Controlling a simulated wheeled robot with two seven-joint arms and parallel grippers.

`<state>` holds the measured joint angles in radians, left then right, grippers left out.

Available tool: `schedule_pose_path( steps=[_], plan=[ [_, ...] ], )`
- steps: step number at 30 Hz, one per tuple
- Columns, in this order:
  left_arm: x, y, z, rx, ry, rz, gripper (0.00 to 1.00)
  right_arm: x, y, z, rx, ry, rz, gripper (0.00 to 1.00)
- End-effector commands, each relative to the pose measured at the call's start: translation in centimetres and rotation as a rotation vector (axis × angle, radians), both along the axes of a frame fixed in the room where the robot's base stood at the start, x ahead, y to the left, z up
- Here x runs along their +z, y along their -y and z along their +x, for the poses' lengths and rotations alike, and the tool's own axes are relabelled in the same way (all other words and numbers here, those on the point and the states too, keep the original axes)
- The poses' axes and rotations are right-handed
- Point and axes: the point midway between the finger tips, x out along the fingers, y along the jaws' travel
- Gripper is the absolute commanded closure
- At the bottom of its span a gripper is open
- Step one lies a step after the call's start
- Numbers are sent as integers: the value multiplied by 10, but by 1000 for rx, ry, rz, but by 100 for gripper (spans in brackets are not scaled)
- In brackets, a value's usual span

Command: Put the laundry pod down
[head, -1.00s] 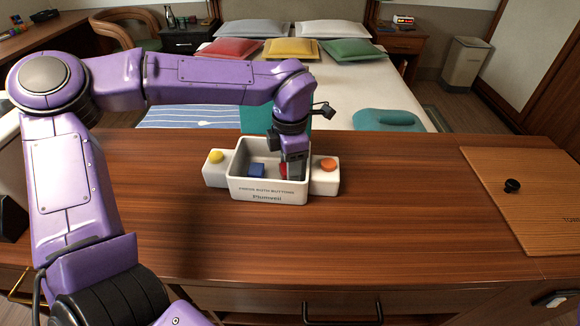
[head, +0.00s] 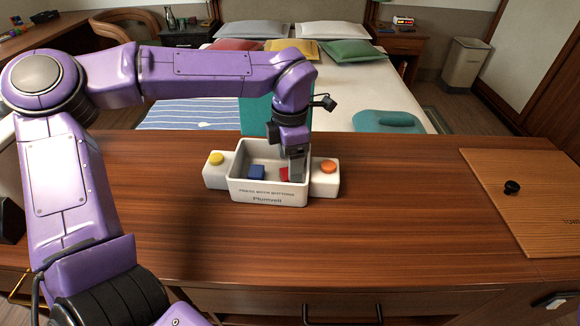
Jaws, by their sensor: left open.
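A white box (head: 268,192) labelled "Press both buttons" and "Plumvell" stands on the wooden counter. A blue pod-like block (head: 256,172) lies in its left part, and a small red one (head: 284,174) lies in its right part. I cannot tell for certain which is the laundry pod. My left gripper (head: 296,172) is open and points down into the right side of the box, just right of the red piece and partly hiding that area. Its fingertips are partly hidden by the front wall. My right gripper is not in view.
A yellow button (head: 215,158) sits on the box's left side block and an orange button (head: 328,166) on its right one. A wooden board (head: 530,215) with a black knob (head: 512,187) lies at right. The counter's middle is clear.

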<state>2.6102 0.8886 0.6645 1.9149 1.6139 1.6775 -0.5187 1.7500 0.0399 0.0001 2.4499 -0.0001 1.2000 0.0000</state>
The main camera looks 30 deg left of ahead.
Motion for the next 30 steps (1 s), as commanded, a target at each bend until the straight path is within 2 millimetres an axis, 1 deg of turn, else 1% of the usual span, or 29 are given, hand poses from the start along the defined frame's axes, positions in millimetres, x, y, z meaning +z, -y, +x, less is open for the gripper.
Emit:
schedule_pose_path(
  steps=[1, 6, 9, 12, 16, 30],
  plan=[
    [17, 0, 1, 2, 6, 0, 29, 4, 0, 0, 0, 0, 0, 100],
    [60, 0, 1, 1, 3, 1, 29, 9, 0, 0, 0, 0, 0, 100],
    [77, 0, 0, 1, 1, 2, 29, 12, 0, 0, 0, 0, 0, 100],
    [87, 0, 0, 0, 1, 1, 29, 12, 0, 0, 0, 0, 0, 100],
    [91, 0, 0, 0, 0, 0, 29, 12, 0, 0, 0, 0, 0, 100],
    [90, 0, 0, 0, 0, 0, 29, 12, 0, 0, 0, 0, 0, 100]
  ],
)
